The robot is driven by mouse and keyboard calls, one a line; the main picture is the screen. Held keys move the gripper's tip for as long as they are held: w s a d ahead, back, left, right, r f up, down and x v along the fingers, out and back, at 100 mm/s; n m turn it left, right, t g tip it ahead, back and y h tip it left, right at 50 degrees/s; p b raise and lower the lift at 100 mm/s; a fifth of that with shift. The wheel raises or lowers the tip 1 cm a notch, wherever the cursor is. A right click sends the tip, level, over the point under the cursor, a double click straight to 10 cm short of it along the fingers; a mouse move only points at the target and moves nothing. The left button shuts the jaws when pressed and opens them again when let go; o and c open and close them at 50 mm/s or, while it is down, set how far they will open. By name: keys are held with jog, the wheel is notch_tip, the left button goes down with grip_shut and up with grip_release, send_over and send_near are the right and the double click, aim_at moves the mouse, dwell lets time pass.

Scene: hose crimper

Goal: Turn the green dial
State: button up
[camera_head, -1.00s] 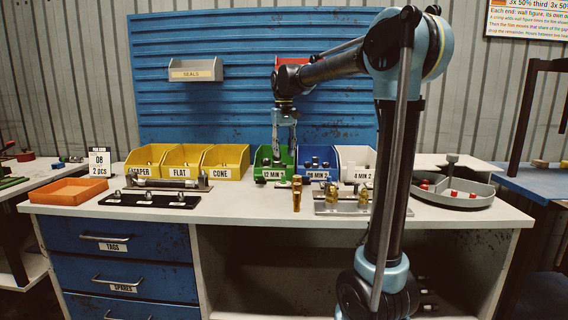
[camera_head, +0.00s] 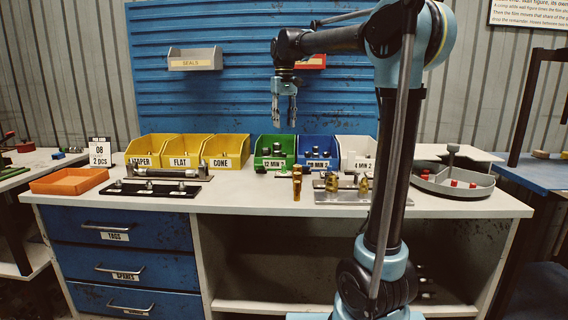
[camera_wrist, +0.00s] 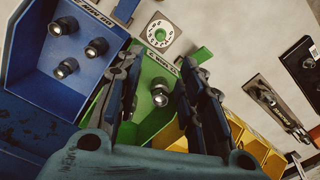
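My gripper (camera_head: 284,112) hangs pointing down above the green bin (camera_head: 262,162). In the wrist view its two dark fingers (camera_wrist: 158,98) stand apart. A dark metal fitting (camera_wrist: 160,92) shows between them, lying in the green bin below, not held.
A blue bin (camera_head: 334,146) and a white bin (camera_head: 350,148) stand right of the green one, yellow bins (camera_head: 235,150) left. Brass fittings (camera_head: 297,181) stand in front. An orange tray (camera_head: 70,181) and a grey round tray (camera_head: 470,190) sit at the sides.

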aim_at(284, 169)
notch_tip(284, 169, down, 17)
jog(key=shift+r, duration=0.1)
dwell(0.5)
grip_shut()
